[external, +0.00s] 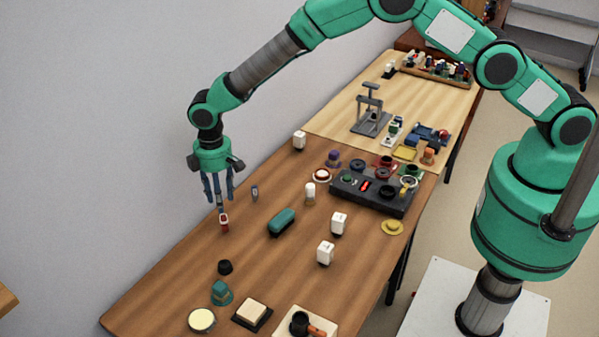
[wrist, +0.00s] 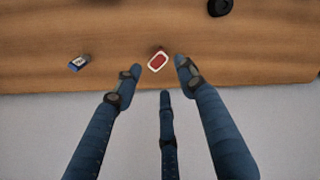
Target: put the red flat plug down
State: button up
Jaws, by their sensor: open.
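The red flat plug (external: 224,222), red with a pale edge, rests on the brown wooden table (external: 170,270) near its wall side. In the wrist view the plug (wrist: 158,61) shows as a red rectangle with a white rim, lying by the table edge. My gripper (external: 220,202) is right above the plug in the external view, fingers pointing down. In the wrist view its blue fingers (wrist: 158,80) are spread, with the plug between and just beyond the fingertips. No finger is seen closed on it. Whether a finger touches it I cannot tell.
A small grey-blue piece (external: 255,192) lies right of the plug. A green rounded block (external: 281,222), white blocks (external: 339,223) and a black cap (external: 225,267) stand nearby. A dark panel (external: 372,193) with several parts is further right. The wall runs close behind my gripper.

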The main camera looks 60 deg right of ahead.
jog(key=shift+r, duration=1.4)
